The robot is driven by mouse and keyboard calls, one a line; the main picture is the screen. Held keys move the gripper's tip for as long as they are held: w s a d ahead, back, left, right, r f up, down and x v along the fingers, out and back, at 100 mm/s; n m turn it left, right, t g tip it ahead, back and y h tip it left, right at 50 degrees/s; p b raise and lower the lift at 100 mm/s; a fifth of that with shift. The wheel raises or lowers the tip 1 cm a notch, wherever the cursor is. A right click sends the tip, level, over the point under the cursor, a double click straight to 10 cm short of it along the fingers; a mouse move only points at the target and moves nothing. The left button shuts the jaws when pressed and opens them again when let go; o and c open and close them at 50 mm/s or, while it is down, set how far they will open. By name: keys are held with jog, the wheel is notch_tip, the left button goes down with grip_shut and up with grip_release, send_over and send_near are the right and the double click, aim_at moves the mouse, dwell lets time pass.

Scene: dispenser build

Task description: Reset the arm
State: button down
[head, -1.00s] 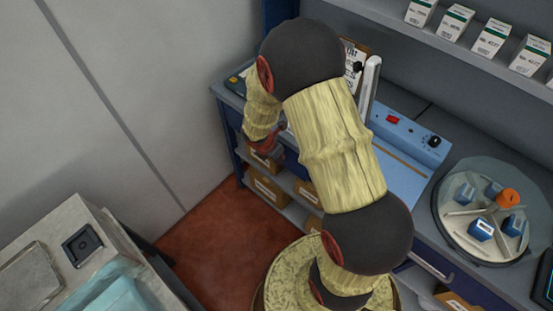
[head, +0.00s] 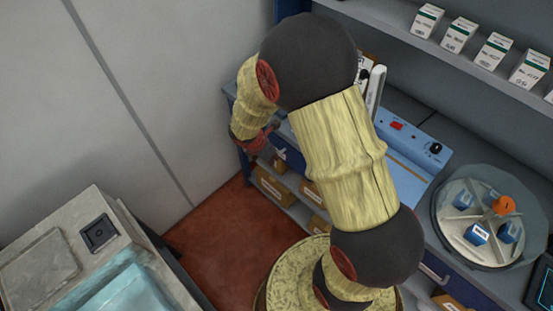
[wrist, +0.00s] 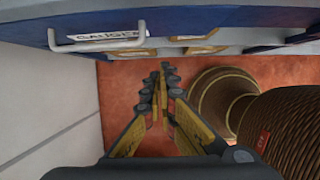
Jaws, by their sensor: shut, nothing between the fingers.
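My arm (head: 345,160) is folded in front of the workbench, with its dark elbow raised near the top of the head view. Its forearm bends down to the left. My gripper (wrist: 164,72) shows in the wrist view with its two fingers together at the tips and nothing between them. It hangs above the red floor, just in front of a blue drawer front with a handle (wrist: 97,42).
A carousel (head: 490,255) with blue blocks and an orange knob stands on the bench at right. A blue device (head: 415,150) lies beside the arm. White boxes (head: 495,50) line the shelf above. A grey cabinet (head: 150,262) stands at lower left. Red floor (head: 210,235) lies open between.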

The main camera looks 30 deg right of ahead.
jog(key=shift+v, duration=0.9)
jog(key=s+a+r+m+g, duration=0.2)
jog(key=s+r+m, duration=0.6)
jog(key=m, duration=0.4)
jog(key=s+a+r+m+t+y, duration=0.2)
jog(key=s+a+r+m+t, duration=0.1)
jog(key=r, duration=0.8)
jog(key=s+a+r+m+t+y, duration=0.2)
jog(key=s+r+m, duration=0.4)
jog(key=r, duration=0.5)
jog(key=shift+s+a+r+t, duration=0.15)
jog(key=shift+s+a+t, duration=0.45)
jog(key=shift+t, duration=0.1)
